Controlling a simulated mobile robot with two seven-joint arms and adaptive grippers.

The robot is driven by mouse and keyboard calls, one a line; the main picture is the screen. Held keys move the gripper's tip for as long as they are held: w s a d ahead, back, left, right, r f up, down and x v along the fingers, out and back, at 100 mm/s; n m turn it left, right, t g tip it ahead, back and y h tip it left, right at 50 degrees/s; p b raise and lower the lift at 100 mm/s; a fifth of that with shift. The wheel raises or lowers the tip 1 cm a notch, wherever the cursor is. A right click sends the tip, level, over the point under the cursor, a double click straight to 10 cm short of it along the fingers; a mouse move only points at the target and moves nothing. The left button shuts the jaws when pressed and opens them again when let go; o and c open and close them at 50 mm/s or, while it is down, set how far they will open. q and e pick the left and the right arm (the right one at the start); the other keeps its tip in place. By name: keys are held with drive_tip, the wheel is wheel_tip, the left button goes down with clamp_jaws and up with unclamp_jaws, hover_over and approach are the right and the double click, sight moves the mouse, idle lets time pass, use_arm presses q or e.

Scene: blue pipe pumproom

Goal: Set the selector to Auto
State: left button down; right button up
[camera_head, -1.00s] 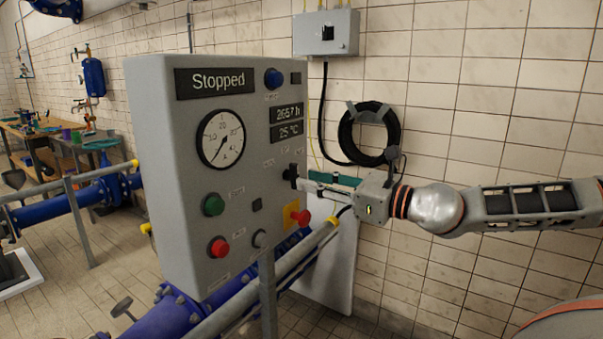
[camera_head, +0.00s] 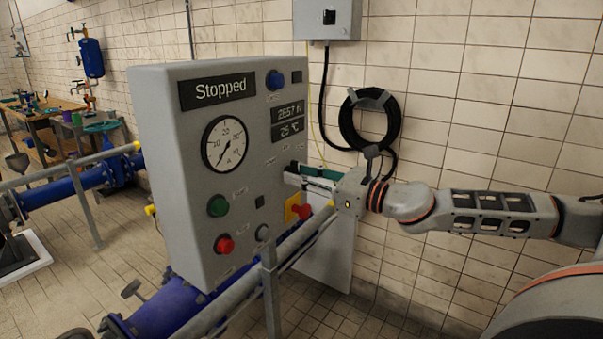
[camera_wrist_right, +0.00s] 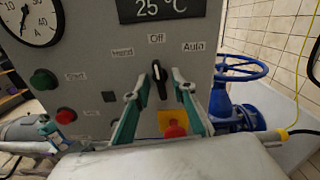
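The selector (camera_wrist_right: 159,84) is a black knob with a white pointer mark on the grey control panel (camera_head: 174,150). In the right wrist view it stands nearly upright, pointing toward the "Off" label (camera_wrist_right: 157,38). The Auto label (camera_wrist_right: 192,47) is up and to its right, and another label (camera_wrist_right: 122,51) is to its left. My right gripper (camera_head: 291,173) is at the panel's right side. In the wrist view its green-padded fingers (camera_wrist_right: 160,76) are open, one on each side of the knob, with gaps visible. In the head view the fingers largely hide the knob. My left gripper is not in view.
A red emergency knob on a yellow plate (camera_wrist_right: 174,128) sits just below the selector. Green (camera_head: 218,206) and red (camera_head: 224,244) buttons are on the panel's left. The display (camera_head: 218,91) reads "Stopped". A grey rail (camera_head: 240,290) and blue pipe (camera_head: 170,309) run below.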

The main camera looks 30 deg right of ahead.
drive_tip(key=shift+c, duration=0.4)
clamp_jaws()
